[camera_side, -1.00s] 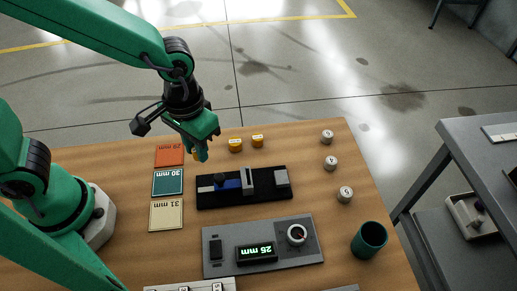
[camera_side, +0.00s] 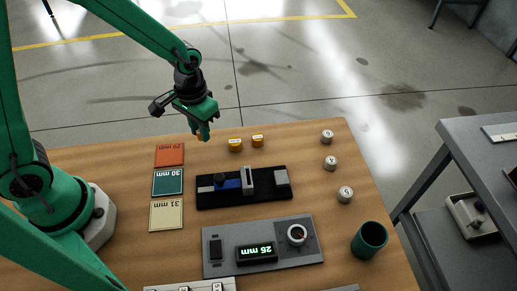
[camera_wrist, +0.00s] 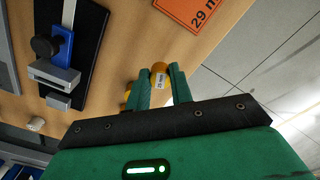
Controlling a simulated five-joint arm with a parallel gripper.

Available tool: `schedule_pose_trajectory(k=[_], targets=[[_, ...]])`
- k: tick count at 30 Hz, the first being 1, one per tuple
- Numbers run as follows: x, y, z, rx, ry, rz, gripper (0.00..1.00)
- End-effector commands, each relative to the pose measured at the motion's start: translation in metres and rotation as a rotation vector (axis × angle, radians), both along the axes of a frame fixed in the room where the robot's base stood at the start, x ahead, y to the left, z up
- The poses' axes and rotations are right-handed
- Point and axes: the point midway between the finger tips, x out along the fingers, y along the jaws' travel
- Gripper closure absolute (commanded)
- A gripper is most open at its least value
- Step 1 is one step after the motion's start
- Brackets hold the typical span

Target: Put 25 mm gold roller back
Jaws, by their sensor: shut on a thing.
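My gripper (camera_side: 201,136) is over the far part of the table, to the left of two gold rollers. It is shut on a gold roller (camera_wrist: 160,77), which sits between the green fingertips in the wrist view with a small white label facing the camera. In the side view the fingers mostly hide the held roller. The two other gold rollers, one (camera_side: 235,145) and another (camera_side: 257,141), stand side by side near the table's far edge. Part of a gold roller (camera_wrist: 128,99) shows left of the fingers in the wrist view.
An orange 29 mm card (camera_side: 169,154), a teal 30 mm card (camera_side: 168,183) and a cream 31 mm card (camera_side: 166,215) lie in a column. A black slide gauge (camera_side: 235,197), a grey panel (camera_side: 225,261), silver rollers (camera_side: 330,163) and a green cup (camera_side: 369,241) are nearer or right.

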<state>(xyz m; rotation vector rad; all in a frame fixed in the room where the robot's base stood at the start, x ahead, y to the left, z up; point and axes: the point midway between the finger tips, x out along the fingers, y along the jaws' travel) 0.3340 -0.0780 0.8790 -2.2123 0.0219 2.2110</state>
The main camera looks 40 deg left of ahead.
Motion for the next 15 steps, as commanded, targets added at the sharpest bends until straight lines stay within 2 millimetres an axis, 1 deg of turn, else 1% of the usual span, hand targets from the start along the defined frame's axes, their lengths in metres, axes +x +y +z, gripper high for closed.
schedule_pose_trajectory(k=[5, 8, 15], targets=[[0.001, 0.0, -0.001, 0.0, 0.0, 0.0, 1.0], [0.0, 0.0, -0.005, 0.0, 0.002, 0.0, 1.0], [-0.001, 0.001, -0.028, 0.001, 0.005, 0.0, 1.0]])
